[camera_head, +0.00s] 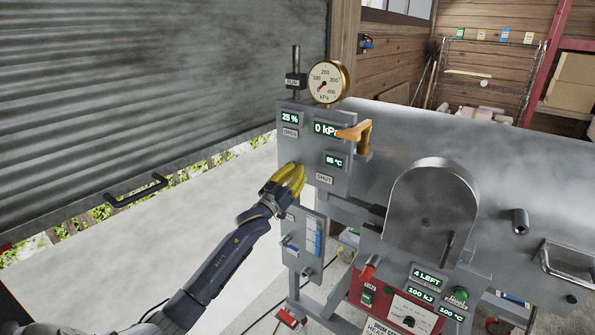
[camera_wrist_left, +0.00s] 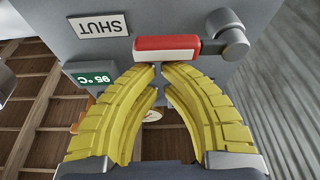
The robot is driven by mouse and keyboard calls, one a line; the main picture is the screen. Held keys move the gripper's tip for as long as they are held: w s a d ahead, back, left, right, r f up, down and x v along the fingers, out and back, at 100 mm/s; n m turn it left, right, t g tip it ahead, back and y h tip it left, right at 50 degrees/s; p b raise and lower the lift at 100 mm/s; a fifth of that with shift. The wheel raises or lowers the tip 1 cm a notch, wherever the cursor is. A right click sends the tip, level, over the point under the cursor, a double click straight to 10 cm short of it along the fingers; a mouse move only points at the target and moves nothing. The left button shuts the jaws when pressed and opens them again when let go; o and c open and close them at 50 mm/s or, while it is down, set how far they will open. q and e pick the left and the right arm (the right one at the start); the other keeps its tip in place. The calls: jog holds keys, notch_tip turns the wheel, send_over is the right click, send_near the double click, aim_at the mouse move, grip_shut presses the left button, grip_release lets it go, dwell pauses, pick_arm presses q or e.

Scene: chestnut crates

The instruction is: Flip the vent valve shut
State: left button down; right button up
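The vent valve is a red-handled lever (camera_wrist_left: 165,47) on a grey hub (camera_wrist_left: 228,38), seen in the left wrist view. Its handle lies roughly level, pointing from the hub towards the SHUT label (camera_wrist_left: 99,25), which is upside down there. In the head view my left gripper (camera_head: 297,170) hides the lever, left of the SHUT label (camera_head: 325,178). The OPEN label (camera_head: 290,132) is higher up the panel. My left gripper's yellow fingers (camera_wrist_left: 160,72) are closed together at the tips, right at the handle's edge, with nothing seen between them. Contact is unclear. My right gripper is out of view.
The grey panel (camera_head: 301,155) shows 25 %, 0 kPa and 95 °C. A round gauge (camera_head: 328,82) stands on top, and an orange handle (camera_head: 353,132) juts out at right. A large drum (camera_head: 480,150) fills the right. Open space lies left, below the shutter (camera_head: 140,80).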

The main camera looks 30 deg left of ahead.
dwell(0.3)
pick_arm(q)
jog(key=s, duration=0.9)
jog(key=shift+s+a+r, duration=0.25)
jog(key=shift+a+r, duration=0.1)
jog(key=shift+a, duration=0.1)
dwell(0.6)
